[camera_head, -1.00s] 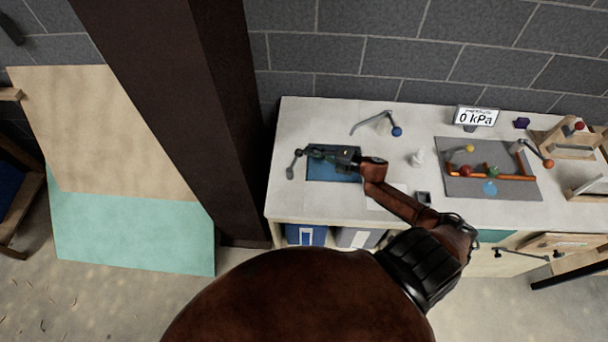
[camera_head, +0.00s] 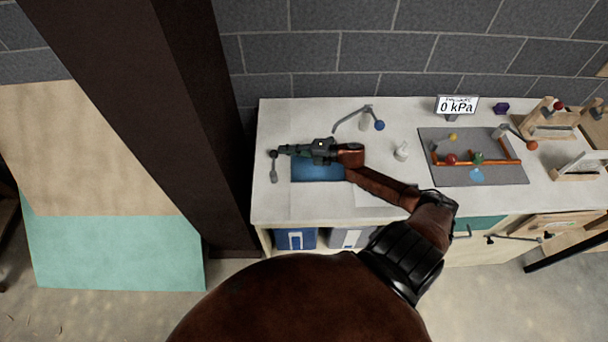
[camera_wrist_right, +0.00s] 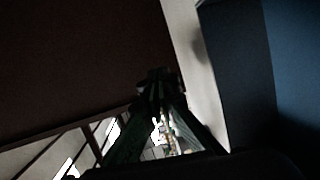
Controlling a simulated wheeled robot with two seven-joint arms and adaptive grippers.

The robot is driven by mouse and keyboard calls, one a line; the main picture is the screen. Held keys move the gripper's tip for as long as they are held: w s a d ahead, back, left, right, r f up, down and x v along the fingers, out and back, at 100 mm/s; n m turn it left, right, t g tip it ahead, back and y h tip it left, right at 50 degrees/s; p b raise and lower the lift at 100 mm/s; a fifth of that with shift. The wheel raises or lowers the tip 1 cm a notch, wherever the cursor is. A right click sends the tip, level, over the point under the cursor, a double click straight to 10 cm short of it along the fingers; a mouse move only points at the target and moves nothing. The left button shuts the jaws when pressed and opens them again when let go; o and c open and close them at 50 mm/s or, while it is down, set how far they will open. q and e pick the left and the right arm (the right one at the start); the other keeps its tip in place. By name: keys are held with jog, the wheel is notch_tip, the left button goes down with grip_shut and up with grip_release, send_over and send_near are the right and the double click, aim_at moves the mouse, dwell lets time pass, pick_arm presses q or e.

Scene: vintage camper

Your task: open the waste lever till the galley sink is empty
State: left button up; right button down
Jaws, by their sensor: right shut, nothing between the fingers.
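The galley sink (camera_head: 318,170) is a blue rectangular basin in the left part of the white counter; blue shows inside, but I cannot tell how much water it holds. The grey waste lever (camera_head: 274,170) lies on the counter just left of the sink. My right gripper (camera_head: 281,150) is shut and empty, reaching leftward over the sink's back edge. Its fingertips are close to the lever's far end; I cannot tell if they touch. In the right wrist view the shut fingers (camera_wrist_right: 155,76) show dark. My left gripper is not in view.
A white bottle (camera_head: 401,151), a grey panel with pipes and coloured knobs (camera_head: 510,176) and a 0 kPa display (camera_head: 457,105) are to the right. A dark brown post (camera_head: 190,120) rises left of the counter.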

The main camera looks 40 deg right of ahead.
jog(key=shift+d, duration=0.2)
jog(key=s+d+r+b, duration=0.2)
jog(key=s+d, duration=0.5)
jog(key=d, duration=0.4)
jog(key=shift+d+r+b, duration=0.25)
jog(key=shift+r+b, duration=0.1)
jog(key=shift+b, duration=0.05)
